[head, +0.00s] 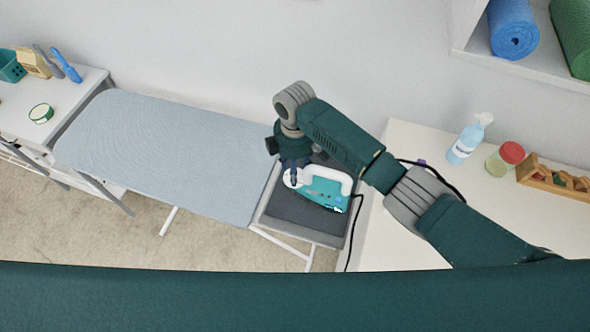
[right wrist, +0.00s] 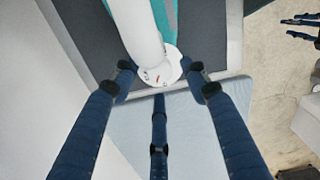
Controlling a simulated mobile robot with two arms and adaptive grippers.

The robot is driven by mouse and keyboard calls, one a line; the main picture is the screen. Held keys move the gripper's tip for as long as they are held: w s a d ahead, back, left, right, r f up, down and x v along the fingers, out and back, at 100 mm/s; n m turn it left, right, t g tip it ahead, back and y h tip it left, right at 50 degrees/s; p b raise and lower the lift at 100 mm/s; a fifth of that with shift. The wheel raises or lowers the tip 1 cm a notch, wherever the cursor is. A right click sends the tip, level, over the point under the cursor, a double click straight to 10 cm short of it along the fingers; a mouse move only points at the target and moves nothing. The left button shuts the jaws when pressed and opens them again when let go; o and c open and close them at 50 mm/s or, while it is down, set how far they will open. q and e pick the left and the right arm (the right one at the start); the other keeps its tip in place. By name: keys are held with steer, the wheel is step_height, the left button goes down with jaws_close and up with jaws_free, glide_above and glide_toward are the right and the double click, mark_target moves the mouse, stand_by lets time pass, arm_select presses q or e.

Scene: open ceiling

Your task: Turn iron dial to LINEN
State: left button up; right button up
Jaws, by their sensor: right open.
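The teal and white iron (head: 325,192) rests on the dark grey pad of the iron rest (head: 327,232) at the right end of the ironing board. My right gripper (head: 291,180) is over the iron's left end, pointing down. In the right wrist view, the white round dial (right wrist: 166,70) with a small red mark is at the end of the iron's white handle. My right gripper's fingers (right wrist: 159,72) are open around the dial; contact is unclear, and its lettering is too small to read. Dark blue fingers, apparently my left gripper (right wrist: 303,28), show at the top right corner.
The light blue ironing board (head: 170,150) is bare. A black cord (head: 354,230) hangs by the iron's right side. A white table on the right holds a spray bottle (head: 468,140), a red-lidded jar (head: 505,158) and a wooden box (head: 555,182). A side table stands left.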

step_height(320, 180, up, 10)
steer(key=shift+r, duration=0.15)
stand_by(0.4)
